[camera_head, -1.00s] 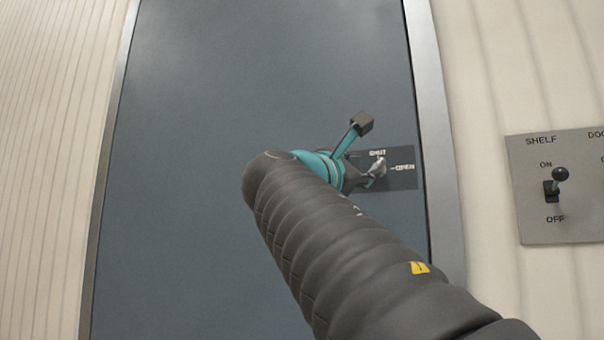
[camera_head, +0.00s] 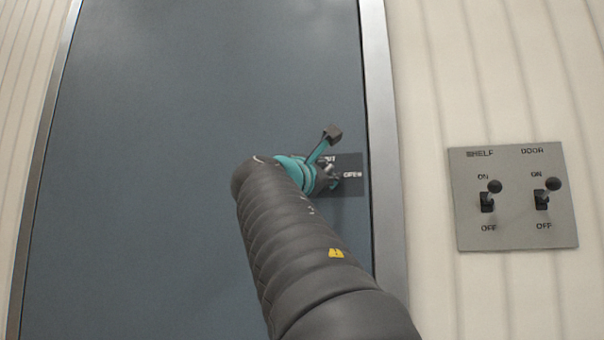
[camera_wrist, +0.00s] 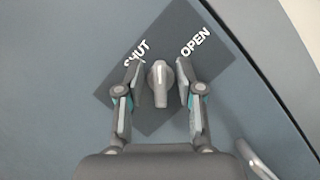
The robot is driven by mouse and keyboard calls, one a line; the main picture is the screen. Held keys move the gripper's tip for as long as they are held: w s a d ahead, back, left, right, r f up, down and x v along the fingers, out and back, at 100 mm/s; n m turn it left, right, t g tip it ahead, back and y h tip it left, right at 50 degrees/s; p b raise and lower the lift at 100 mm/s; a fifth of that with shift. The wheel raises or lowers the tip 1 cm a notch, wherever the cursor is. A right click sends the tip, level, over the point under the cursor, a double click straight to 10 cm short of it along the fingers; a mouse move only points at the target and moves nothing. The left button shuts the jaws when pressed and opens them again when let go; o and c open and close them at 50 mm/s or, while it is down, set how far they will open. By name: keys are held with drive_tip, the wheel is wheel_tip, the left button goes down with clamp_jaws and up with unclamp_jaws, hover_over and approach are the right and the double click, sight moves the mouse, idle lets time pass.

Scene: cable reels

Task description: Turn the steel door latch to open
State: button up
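The steel latch (camera_wrist: 160,84) is a small silver knob on a dark plate (camera_wrist: 212,62) marked SHUT and OPEN, fixed to the blue-grey door (camera_head: 210,90). In the wrist view the plate looks tilted, and the latch lies between my gripper's fingers. My gripper (camera_wrist: 158,80) is open, with one finger on each side of the latch and a visible gap on both sides. In the head view my arm's end hides part of the plate, and only a bit of the latch (camera_head: 333,172) shows beside my gripper (camera_head: 328,176).
A metal frame (camera_head: 382,130) edges the door on the right. On the pale ribbed wall (camera_head: 425,90) a grey panel (camera_head: 514,212) carries SHELF and DOOR toggle switches, both with ON and OFF marks. A curved metal handle (camera_wrist: 256,160) shows at lower right in the wrist view.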

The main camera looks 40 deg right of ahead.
clamp_jaws()
drive_tip(key=shift+m, duration=0.6)
drive_tip(key=m+g+p, duration=0.1)
drive_tip(key=m, duration=0.1)
drive_tip(key=m+g+y+p, duration=0.1)
drive_tip(key=m, duration=0.2)
drive_tip(key=shift+r+p, duration=0.1)
drive_tip(key=shift+p, duration=0.25)
drive_tip(key=shift+f+m+g+y+p, duration=0.1)
drive_tip(key=shift+m+g+y+p, duration=0.3)
drive_tip(key=shift+m, duration=0.55)
drive_tip(key=shift+f+m+g+y+p, duration=0.1)
drive_tip(key=shift+m+y+p, duration=0.1)
drive_tip(key=shift+m+p, duration=0.55)
drive_tip(key=shift+m, duration=0.3)
drive_tip(key=shift+o, duration=0.7)
unclamp_jaws()
